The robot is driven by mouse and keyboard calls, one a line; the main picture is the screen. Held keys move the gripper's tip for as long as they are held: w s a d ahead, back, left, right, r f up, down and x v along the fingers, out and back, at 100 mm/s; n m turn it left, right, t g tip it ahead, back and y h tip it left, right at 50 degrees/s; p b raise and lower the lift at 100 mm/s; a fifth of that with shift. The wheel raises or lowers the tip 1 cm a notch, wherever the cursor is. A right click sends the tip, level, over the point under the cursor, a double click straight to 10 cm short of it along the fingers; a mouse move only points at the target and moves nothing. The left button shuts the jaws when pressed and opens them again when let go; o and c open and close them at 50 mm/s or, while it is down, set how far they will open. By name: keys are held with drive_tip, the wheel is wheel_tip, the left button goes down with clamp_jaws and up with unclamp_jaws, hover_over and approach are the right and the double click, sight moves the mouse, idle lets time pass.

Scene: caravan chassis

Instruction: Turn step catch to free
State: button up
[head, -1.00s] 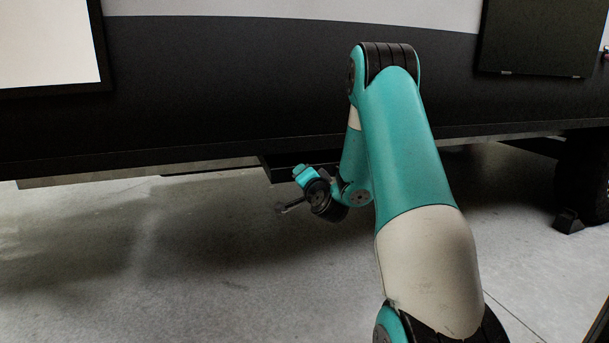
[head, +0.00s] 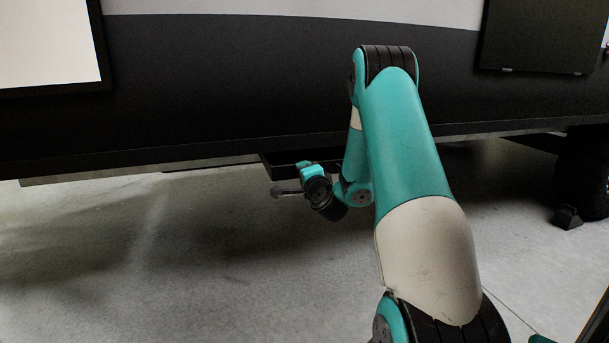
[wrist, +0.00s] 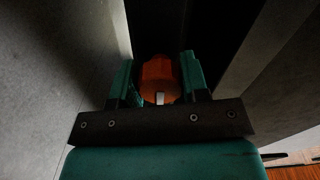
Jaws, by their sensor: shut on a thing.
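The step catch (wrist: 158,76) shows in the wrist view as an orange piece between the two teal fingers of my gripper (wrist: 160,88). My gripper is shut on it. A small pale mark lies at the lower middle of the orange piece. In the head view my gripper (head: 290,191) is small and dark, under the lower edge of the caravan, pointing left. The catch cannot be made out in the head view. Which way the catch is turned is hard to tell in the dim light.
The caravan's dark side (head: 230,95) spans the head view, with a dark frame part (head: 285,158) below its edge close to my wrist. A wheel (head: 582,180) with a chock (head: 568,217) stands at the right. The concrete floor (head: 150,270) at the left is clear.

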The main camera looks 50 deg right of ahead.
drive_tip(key=shift+a, duration=0.1)
drive_tip(key=o, duration=0.9)
drive_tip(key=shift+s+a+f+b, duration=0.15)
drive_tip(key=shift+s+f+b, duration=0.1)
drive_tip(key=shift+s+b, duration=0.25)
drive_tip(key=shift+b+v, duration=8.2)
drive_tip(key=shift+b, duration=1.7)
drive_tip(key=shift+r, duration=0.25)
